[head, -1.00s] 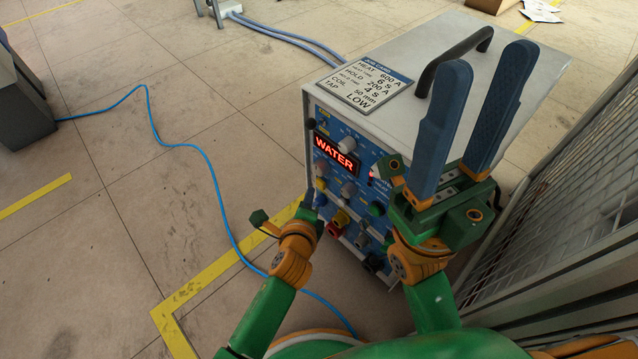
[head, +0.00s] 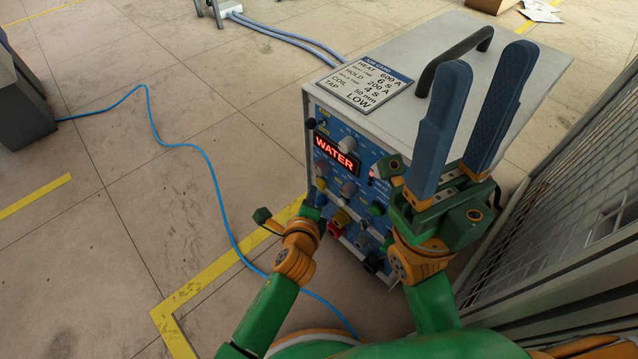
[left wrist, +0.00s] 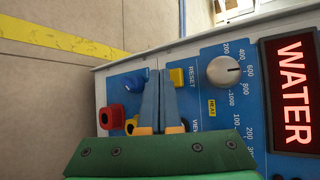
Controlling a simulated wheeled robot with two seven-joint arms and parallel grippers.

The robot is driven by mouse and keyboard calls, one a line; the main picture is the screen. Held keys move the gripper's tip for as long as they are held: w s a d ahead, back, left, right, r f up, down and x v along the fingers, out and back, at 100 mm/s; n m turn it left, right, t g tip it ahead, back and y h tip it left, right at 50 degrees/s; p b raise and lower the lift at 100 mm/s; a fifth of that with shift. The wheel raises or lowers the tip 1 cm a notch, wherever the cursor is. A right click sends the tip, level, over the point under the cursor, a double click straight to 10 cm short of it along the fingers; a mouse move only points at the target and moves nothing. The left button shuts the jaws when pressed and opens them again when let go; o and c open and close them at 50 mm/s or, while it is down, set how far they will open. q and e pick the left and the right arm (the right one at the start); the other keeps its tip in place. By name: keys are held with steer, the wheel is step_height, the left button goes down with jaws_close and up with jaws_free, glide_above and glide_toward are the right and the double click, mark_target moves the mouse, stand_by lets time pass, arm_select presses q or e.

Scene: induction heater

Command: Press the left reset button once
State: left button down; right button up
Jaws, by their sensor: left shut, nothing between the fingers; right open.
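The heater's blue front panel (head: 350,190) carries a lit red WATER display (head: 335,153). In the left wrist view a yellow button (left wrist: 177,77) sits beside the word RESET on the panel. My left gripper (left wrist: 163,76) is shut and empty, its blue fingertips close beside the yellow button. I cannot tell whether they touch it. In the head view the left gripper (head: 314,197) is at the panel's lower left. My right gripper (head: 482,60) is open and empty, fingers pointing up in front of the heater, hiding the panel's right part.
A grey knob (left wrist: 223,71), a blue fitting (left wrist: 132,80) and a red connector (left wrist: 112,118) stick out around the left fingers. A black handle (head: 455,58) and job card (head: 366,83) are on the heater's top. A mesh fence (head: 590,150) stands at right. Floor at left is mostly clear.

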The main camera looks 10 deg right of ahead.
arm_select(q)
steer(key=shift+w+d+r, duration=0.25)
steer(key=shift+w+d, duration=0.25)
steer(key=shift+d, duration=0.1)
stand_by(0.8)
steer(key=shift+s+r+p, duration=0.35)
steer(key=shift+r+p, duration=0.1)
steer(key=shift+p, duration=0.05)
steer(key=shift+s+r+p, duration=0.1)
steer(key=shift+s+p, duration=0.25)
steer(key=shift+p, duration=0.1)
steer(key=shift+s, duration=0.1)
steer(key=s+a+p, duration=0.1)
steer(key=a+p, duration=0.1)
steer(key=a, duration=0.1)
steer(key=s+a+p, duration=0.1)
steer(key=shift+s+a, duration=0.25)
steer(key=shift+s, duration=0.1)
stand_by(0.4)
